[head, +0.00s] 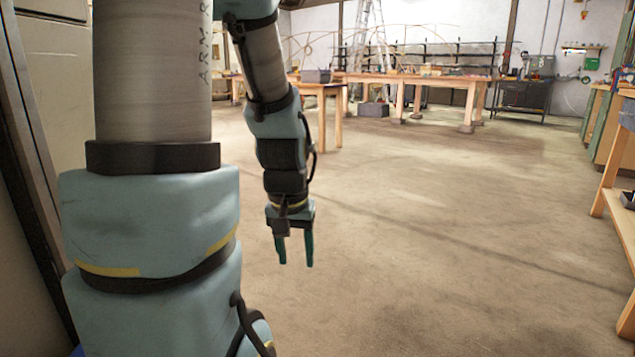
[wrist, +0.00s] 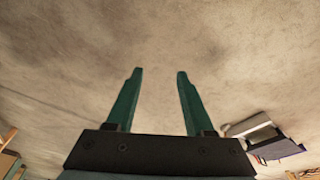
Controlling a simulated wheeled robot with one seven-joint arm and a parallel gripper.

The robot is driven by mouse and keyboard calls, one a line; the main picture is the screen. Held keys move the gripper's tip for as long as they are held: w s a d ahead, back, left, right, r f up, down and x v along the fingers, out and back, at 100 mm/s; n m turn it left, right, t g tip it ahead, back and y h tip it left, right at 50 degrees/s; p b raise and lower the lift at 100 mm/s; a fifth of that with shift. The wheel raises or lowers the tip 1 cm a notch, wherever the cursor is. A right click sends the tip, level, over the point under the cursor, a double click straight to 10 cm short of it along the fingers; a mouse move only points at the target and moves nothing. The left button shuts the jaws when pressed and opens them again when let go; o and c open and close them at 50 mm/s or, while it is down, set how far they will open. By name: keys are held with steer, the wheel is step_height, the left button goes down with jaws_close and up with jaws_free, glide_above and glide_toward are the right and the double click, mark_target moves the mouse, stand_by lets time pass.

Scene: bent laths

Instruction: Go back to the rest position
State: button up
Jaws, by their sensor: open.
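My gripper (head: 296,262) hangs from my bent arm in the head view, fingers pointing down over bare floor. In the wrist view my gripper (wrist: 160,72) shows two green fingers spread apart with a clear gap between them. Nothing is between the fingers, only the concrete floor (wrist: 160,30) beyond. My gripper touches nothing in either view.
Wooden tables (head: 440,80) stand at the back, with a smaller table (head: 322,90) nearer, behind my arm. A wooden bench (head: 612,190) is at the right edge. A pale cabinet (head: 55,90) is close on the left. The floor (head: 450,220) between is wide and clear.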

steer(key=s+a+r, duration=0.1)
steer(key=s+a, duration=0.2)
step_height(320, 180, up, 37)
steer(key=p, duration=3.8)
steer(key=shift+w+d+r+n+g, duration=0.2)
steer(key=shift+d+n+g, duration=0.05)
steer(key=shift+n+g, duration=0.05)
